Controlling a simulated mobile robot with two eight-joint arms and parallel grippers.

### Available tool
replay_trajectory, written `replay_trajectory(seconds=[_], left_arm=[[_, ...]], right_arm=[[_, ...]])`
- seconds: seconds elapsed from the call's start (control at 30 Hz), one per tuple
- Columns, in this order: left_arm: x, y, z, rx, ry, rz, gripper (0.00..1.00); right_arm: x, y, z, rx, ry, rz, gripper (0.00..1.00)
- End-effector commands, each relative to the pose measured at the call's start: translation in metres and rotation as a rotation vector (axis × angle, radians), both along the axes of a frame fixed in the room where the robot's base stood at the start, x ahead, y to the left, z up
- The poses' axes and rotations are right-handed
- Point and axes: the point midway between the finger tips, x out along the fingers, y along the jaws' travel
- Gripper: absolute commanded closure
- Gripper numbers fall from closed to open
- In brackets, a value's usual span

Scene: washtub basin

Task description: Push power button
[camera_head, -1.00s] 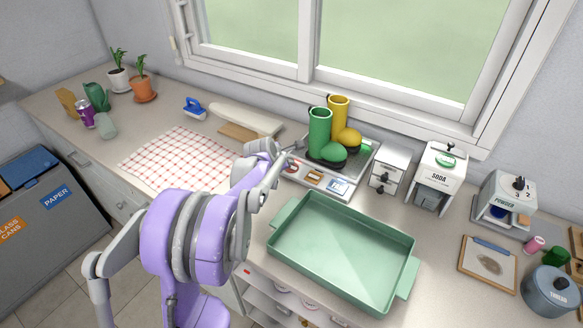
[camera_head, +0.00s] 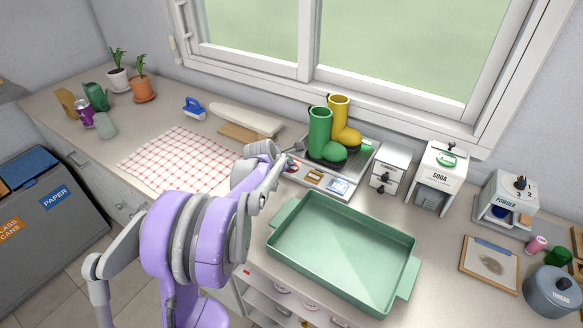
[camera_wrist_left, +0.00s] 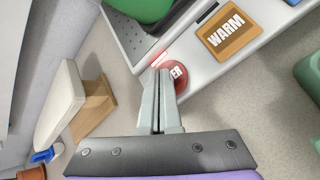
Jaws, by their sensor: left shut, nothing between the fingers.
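The power button is a round red button (camera_wrist_left: 176,76) on the front panel of a white boot-drying appliance (camera_wrist_left: 195,88). The end of its lettering shows in the left wrist view; the rest is behind my fingers. In the head view the button (camera_head: 291,168) is small, at the panel's left end. My left gripper (camera_wrist_left: 160,74) is shut and empty, its fingertips over the button's left edge. I cannot tell whether they touch it. In the head view my left gripper (camera_head: 294,150) is just above the panel's left end. My right gripper is not in view.
Green boots (camera_head: 320,135) and yellow boots (camera_head: 338,112) stand on the appliance. A green tray (camera_head: 340,240) is in front, a wooden block (camera_wrist_left: 92,105) left.

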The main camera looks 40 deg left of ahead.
Motion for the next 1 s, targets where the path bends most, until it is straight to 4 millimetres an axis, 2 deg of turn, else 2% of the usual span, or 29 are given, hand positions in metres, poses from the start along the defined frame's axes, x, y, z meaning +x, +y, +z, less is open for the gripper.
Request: replay_trajectory(seconds=[0.43,0.77,1.0], left_arm=[[0.000,0.000,-0.003,0.000,0.000,0.000,1.00],[0.000,0.000,0.010,0.000,0.000,0.000,1.00],[0.000,0.000,0.009,0.000,0.000,0.000,1.00]], right_arm=[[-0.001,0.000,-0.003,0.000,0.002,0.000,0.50],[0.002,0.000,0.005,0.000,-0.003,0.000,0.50],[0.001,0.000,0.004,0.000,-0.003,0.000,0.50]])
